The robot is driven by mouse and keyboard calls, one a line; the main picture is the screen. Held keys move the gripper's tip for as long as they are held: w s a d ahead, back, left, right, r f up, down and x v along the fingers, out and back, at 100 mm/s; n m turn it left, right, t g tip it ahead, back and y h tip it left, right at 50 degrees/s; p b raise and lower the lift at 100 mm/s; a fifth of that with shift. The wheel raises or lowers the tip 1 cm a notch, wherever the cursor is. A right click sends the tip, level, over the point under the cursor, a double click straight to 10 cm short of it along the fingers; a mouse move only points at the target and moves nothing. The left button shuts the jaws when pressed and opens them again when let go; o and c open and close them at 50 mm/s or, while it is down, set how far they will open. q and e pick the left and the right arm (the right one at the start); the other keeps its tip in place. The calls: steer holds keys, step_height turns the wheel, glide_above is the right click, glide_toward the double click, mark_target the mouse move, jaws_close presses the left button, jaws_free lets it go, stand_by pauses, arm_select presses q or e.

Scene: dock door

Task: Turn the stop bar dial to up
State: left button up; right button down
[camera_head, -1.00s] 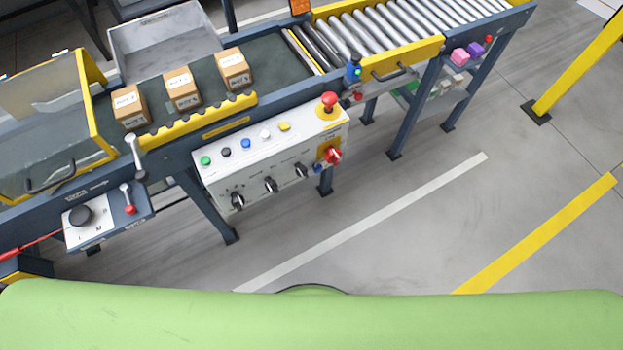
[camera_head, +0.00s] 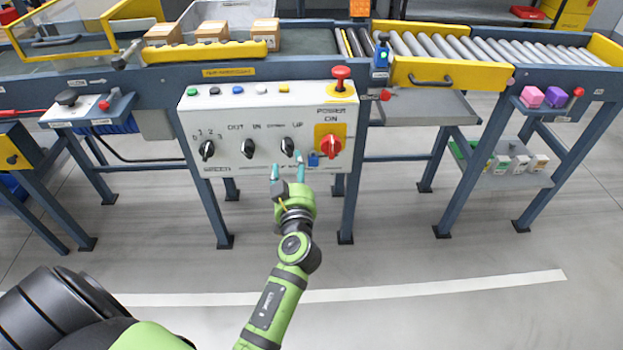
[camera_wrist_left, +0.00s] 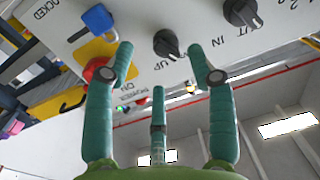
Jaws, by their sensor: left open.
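The stop bar dial is the right-hand black knob (camera_head: 287,146) on the white control panel (camera_head: 228,170), with "UP" printed at its upper right. It also shows in the left wrist view (camera_wrist_left: 166,43), near the "UP" print. I cannot tell for sure where its pointer stands. My left gripper (camera_head: 288,165) is just below the dial in the head view, fingers pointing up at the panel. In the left wrist view its open teal fingers (camera_wrist_left: 161,50) are spread on either side of the dial, with nothing held. Contact with the dial is not visible. My right gripper is out of view.
A red power switch (camera_head: 330,146) and a blue padlock (camera_head: 314,160) sit close right of the dial. An "OUT/IN" knob (camera_head: 248,148) and a numbered knob (camera_head: 207,150) are to its left. A red mushroom button (camera_head: 341,75) tops the panel. The floor in front is clear.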

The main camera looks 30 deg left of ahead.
mark_target(289, 154)
arm_select(q)
steer(key=shift+a+r, duration=0.1)
steer(key=shift+r, duration=0.2)
steer(key=shift+w+a+r, duration=0.15)
steer(key=shift+w+a, duration=0.1)
steer(key=shift+w, duration=0.05)
steer(key=p+x, duration=0.1)
steer(key=x, duration=0.5)
steer(key=shift+a, duration=0.2)
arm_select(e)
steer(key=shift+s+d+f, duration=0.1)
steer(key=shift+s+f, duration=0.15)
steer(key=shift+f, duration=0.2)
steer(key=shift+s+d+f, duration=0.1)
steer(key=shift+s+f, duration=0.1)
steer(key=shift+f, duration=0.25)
arm_select(q)
jaws_close()
